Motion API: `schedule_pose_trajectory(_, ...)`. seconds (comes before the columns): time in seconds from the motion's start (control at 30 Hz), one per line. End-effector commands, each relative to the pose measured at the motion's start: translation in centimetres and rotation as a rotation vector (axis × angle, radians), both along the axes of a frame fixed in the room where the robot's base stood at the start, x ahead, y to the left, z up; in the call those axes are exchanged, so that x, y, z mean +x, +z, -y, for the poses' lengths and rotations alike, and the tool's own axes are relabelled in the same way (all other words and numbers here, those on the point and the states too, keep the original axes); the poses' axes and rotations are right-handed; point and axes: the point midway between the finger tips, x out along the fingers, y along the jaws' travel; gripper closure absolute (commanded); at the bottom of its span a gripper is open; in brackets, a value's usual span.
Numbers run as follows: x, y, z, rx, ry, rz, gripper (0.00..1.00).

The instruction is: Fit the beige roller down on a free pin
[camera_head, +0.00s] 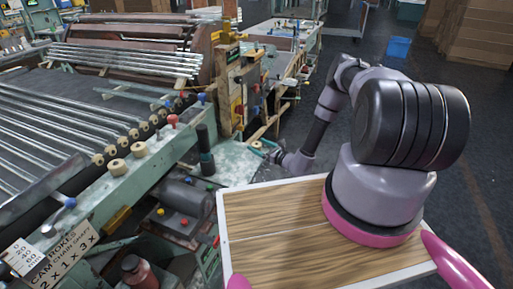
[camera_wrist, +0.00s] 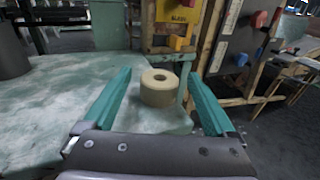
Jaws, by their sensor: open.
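A beige roller (camera_wrist: 158,96) with a hole in its top stands upright on the corner of a pale green worn surface (camera_wrist: 60,100). My gripper (camera_wrist: 159,77) is open, with its teal fingers to the left and right of the roller. In the head view my gripper (camera_head: 267,147) is at the far end of the pale green surface (camera_head: 232,162), and the roller is hard to make out. Two similar beige rollers, a nearer one (camera_head: 117,167) and a farther one (camera_head: 138,149), sit on the green machine rail. No bare pin shows clearly.
A red knob (camera_head: 173,121) and a blue knob (camera_head: 70,203) stand on the rail. A dark cylinder (camera_head: 206,150) stands on the pale green surface, left of my gripper. A wooden frame with a yellow box (camera_wrist: 180,12) rises behind the roller. Floor at right is open.

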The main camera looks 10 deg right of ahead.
Motion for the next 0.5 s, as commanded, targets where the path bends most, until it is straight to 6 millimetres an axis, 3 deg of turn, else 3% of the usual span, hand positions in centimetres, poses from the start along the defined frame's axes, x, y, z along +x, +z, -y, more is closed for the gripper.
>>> schedule_pose_trajectory(0.17,0.03,-0.02,-0.02,0.000,0.000,-0.001,0.09)
schedule_pose_trajectory(0.2,0.04,-0.02,-0.01,0.001,0.000,-0.001,0.13)
schedule_pose_trajectory(0.4,0.02,-0.01,0.00,0.001,0.000,-0.001,0.90)
schedule_pose_trajectory(0.43,0.02,-0.01,0.00,0.001,0.000,-0.001,0.99)
schedule_pose_trajectory(0.5,0.02,-0.01,0.00,0.001,0.000,-0.001,0.99)
